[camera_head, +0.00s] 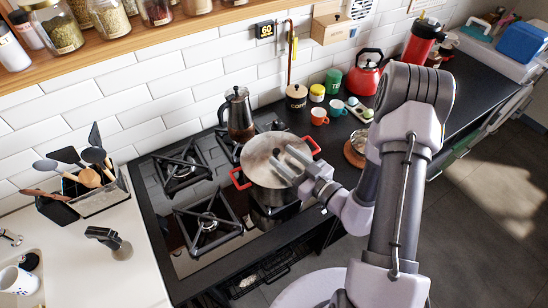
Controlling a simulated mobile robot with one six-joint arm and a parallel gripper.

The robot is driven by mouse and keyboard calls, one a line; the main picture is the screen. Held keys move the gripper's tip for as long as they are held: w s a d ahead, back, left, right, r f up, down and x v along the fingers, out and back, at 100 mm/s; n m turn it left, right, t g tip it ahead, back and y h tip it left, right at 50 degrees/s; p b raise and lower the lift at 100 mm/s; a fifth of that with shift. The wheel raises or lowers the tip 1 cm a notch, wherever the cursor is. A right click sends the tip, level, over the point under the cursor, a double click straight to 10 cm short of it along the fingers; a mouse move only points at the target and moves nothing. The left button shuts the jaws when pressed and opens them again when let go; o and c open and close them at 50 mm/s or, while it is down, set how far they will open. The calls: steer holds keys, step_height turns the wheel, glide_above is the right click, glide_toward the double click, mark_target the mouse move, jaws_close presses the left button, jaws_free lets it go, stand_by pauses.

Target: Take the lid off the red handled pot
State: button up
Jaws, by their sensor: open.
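The pot (271,190) with red handles stands on the right side of the gas hob. Its round metal lid (262,154) lies on top of it. One red handle shows at the left and one at the right. My gripper (285,163) reaches in from the right, over the lid, with its two fingers apart. The fingers hide the middle of the lid, so I cannot tell whether the knob is between them or whether they touch it.
A metal coffee pot (239,114) stands behind the pot. Empty burner grates (208,218) lie to the left. A red kettle (365,75), small cups (319,116) and canisters (297,97) stand on the dark counter at the back right. A utensil holder (98,194) stands at the left.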

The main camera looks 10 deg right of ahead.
mark_target(270, 150)
steer(key=b+x, duration=0.1)
steer(key=x, duration=0.6)
steer(key=shift+w+d+f+b, duration=0.1)
steer(key=shift+w+f+b, duration=0.15)
steer(key=shift+b, duration=0.1)
steer(key=shift+r, duration=0.1)
jaws_close()
stand_by(0.8)
